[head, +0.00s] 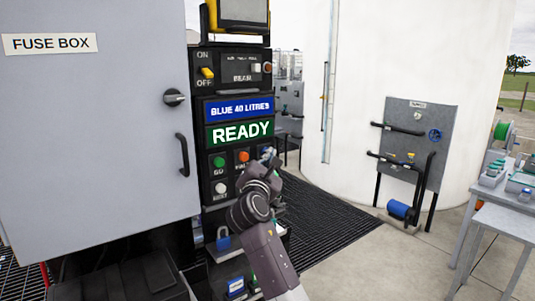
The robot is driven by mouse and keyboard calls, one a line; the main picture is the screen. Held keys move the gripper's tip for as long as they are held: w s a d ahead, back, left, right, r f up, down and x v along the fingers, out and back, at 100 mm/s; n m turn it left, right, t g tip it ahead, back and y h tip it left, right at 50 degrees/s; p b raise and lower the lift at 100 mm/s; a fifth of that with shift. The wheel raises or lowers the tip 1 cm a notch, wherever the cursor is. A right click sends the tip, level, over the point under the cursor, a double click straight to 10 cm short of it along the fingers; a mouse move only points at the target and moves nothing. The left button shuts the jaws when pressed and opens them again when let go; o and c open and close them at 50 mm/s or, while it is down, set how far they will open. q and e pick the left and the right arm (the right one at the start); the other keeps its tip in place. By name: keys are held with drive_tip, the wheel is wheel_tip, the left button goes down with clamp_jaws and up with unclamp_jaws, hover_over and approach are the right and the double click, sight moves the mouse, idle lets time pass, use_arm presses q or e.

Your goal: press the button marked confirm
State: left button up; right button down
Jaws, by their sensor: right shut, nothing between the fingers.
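The black control panel (203,143) stands in the middle of the head view, beside the grey fuse box. It carries a green button (219,162), an orange button (243,156) and a white button (221,188). A small blue part shows to the right of the orange button, mostly behind my gripper. No label reading confirm can be made out; the small labels are blurred or covered. My right gripper (268,158) is shut and empty, its tip at the right side of the button rows. I cannot tell whether it touches the panel. My left gripper is out of view.
A blue sign (239,109) and a green READY display (240,132) sit above the buttons. The closed fuse box (90,150) fills the left. A white tank (400,60), a pipe board (440,125) and a grey table (505,205) stand right. Dark grating lies between.

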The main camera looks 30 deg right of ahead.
drive_tip(key=shift+w, duration=0.15)
idle(0.5)
drive_tip(key=shift+s+d+p, duration=0.1)
drive_tip(key=shift+s+p, duration=0.65)
drive_tip(key=shift+s, duration=0.3)
drive_tip(key=s+p, duration=0.3)
drive_tip(key=s, duration=0.2)
drive_tip(key=shift+d, duration=0.2)
drive_tip(key=shift+f, duration=0.1)
